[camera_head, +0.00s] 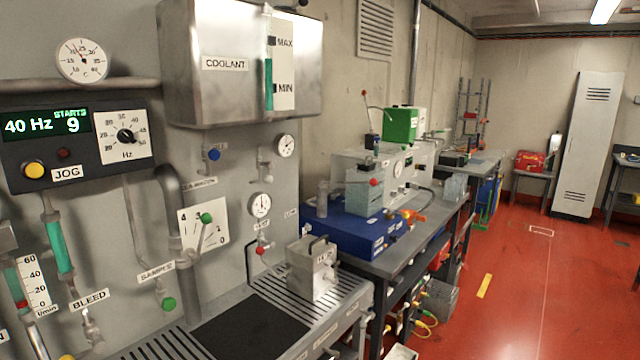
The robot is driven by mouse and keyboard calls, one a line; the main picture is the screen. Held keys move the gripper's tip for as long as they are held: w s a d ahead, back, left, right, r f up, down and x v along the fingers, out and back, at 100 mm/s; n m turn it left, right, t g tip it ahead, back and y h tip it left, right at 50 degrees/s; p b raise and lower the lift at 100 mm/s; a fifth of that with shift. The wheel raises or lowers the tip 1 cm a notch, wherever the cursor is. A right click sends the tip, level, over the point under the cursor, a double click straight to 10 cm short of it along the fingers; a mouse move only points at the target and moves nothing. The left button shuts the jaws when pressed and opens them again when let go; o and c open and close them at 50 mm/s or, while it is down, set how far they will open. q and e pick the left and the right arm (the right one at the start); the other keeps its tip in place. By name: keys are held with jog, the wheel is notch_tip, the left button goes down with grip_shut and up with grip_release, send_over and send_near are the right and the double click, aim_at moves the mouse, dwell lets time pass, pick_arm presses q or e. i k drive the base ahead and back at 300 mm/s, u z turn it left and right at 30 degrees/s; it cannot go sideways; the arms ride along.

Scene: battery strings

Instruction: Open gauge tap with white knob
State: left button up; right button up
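I cannot pick out a clearly white knob at this size. A small pale tap fitting (265,165) is on the grey wall panel beside a small round gauge (286,146), below the coolant tank. Whether its knob is white, and how it is turned, I cannot tell. A second round gauge (260,205) is lower down, with a red-knobbed tap (261,250) under it. A sight glass (268,84) with green liquid is on the tank front, with a pale fitting (267,9) at its top. Neither gripper is in view.
The steel coolant tank (205,75) juts from the panel. Blue (214,154) and green (206,217) knobs and a grey pipe are to the left. A metal box (312,268) stands on the slotted bench (345,297). The red floor (530,300) at right is mostly clear.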

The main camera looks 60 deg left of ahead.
aim_at(268, 179)
jog(key=u, duration=0.05)
jog(key=i, duration=1.2)
jog(key=u, duration=0.5)
jog(key=i, duration=1.15)
jog(key=u, duration=1.45)
jog(key=i, duration=0.8)
jog(key=u, duration=1)
